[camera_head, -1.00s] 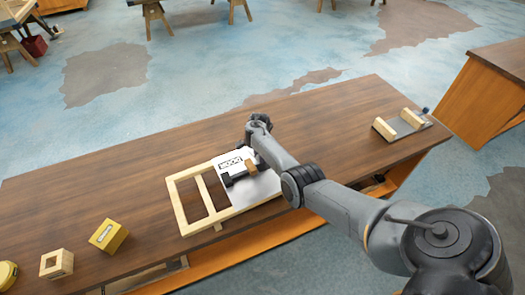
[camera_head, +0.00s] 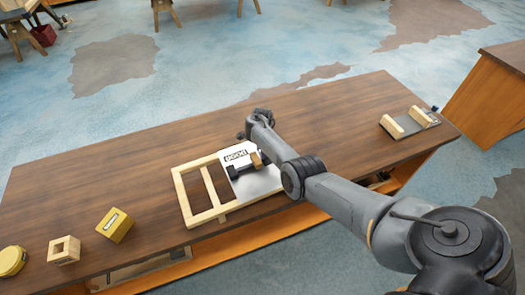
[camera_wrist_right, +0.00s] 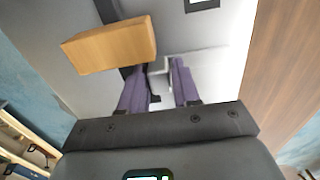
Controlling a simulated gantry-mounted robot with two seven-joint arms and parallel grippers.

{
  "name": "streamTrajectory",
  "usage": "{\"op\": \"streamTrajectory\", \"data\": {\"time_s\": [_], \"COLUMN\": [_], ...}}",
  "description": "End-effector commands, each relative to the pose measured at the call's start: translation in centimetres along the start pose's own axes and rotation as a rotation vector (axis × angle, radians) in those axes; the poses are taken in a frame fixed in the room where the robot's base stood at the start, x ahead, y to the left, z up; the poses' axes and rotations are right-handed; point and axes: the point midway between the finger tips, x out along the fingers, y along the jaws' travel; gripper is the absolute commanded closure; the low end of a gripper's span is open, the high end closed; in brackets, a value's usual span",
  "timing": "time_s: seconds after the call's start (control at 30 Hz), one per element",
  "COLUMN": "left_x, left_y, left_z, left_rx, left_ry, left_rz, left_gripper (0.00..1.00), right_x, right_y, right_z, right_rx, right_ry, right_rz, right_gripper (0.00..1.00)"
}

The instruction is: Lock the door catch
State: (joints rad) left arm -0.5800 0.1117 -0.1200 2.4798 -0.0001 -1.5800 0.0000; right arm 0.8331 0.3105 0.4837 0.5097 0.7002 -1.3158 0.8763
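A light wooden frame (camera_head: 182,198) lies on the workbench with a white labelled panel (camera_head: 236,156) in its right part. A dark bar with a wooden block (camera_head: 256,160) on it, seemingly the door catch, sits on the panel. The block also shows at the upper left of the right wrist view (camera_wrist_right: 110,45). My right gripper (camera_wrist_right: 160,66) is over the panel, its two purple fingers apart. A light grey bracket (camera_wrist_right: 160,64) shows between or just beyond them; contact cannot be told. My left gripper is not in view.
The brown workbench (camera_head: 110,180) holds a yellow box (camera_head: 114,225), a hollow wooden cube (camera_head: 64,250) and a round yellow item (camera_head: 12,261) at left. Two wooden blocks on a grey plate (camera_head: 408,126) stand at right. The back left of the bench is clear.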

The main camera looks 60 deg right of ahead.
Motion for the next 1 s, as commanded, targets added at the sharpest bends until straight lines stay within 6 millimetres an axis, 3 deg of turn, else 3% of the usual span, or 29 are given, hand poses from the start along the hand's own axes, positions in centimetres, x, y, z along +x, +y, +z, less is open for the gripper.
{"op": "streamTrajectory", "data": {"time_s": [0.1, 0.47, 1.0], "left_x": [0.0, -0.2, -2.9], "left_y": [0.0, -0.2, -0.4], "left_z": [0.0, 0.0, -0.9], "left_rx": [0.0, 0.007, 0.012], "left_ry": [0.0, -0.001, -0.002], "left_rz": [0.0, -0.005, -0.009], "left_gripper": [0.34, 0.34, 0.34], "right_x": [0.0, -0.5, -8.6], "right_y": [0.0, 0.0, -0.1], "right_z": [0.0, 0.0, 0.0], "right_rx": [-0.001, -0.003, -0.003], "right_ry": [0.0, 0.0, 0.001], "right_rz": [-0.001, 0.0, -0.002], "right_gripper": [0.51, 0.51, 0.51]}}
